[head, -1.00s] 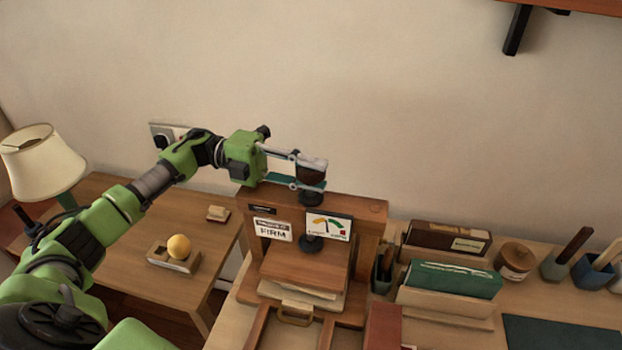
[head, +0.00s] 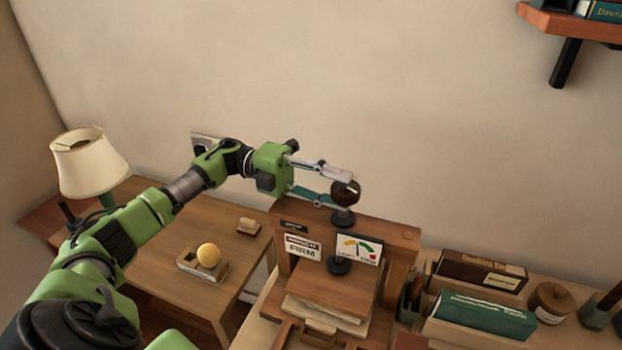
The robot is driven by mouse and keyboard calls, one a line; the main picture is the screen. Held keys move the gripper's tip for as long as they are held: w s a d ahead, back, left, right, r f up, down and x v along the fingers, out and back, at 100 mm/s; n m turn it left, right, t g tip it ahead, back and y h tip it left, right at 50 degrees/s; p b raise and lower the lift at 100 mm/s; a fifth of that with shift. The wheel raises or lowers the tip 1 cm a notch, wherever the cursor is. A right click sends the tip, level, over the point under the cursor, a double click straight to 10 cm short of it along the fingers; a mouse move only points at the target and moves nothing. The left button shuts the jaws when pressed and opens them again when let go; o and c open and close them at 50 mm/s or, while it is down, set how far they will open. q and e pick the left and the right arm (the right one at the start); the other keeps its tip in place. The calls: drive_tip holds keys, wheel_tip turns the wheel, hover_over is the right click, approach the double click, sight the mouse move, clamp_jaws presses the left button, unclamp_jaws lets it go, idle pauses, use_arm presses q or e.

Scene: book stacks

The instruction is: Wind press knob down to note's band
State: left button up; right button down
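The dark round press knob (head: 346,192) stands on top of the wooden book press (head: 400,236). My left gripper (head: 344,188) is at the knob, with one finger above and one below its left side; the fingers look spread, and contact is unclear. A white note reading FIRM (head: 303,248) is on the press's front. Beside it is a gauge card (head: 358,249) with coloured bands; its exact reading is too small to tell. A black screw foot (head: 338,265) sits below the gauge, over a wooden board (head: 335,287) on stacked papers. My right gripper is out of view.
Book boxes (head: 485,313), a pen holder and a jar (head: 550,302) stand right of the press. A wall shelf (head: 570,25) is upper right.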

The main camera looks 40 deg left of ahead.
use_arm(q)
drive_tip(key=a, duration=0.3)
drive_tip(key=s+a, duration=0.1)
drive_tip(key=a, duration=0.6)
drive_tip(key=shift+s, duration=0.25)
drive_tip(key=shift+d, duration=0.1)
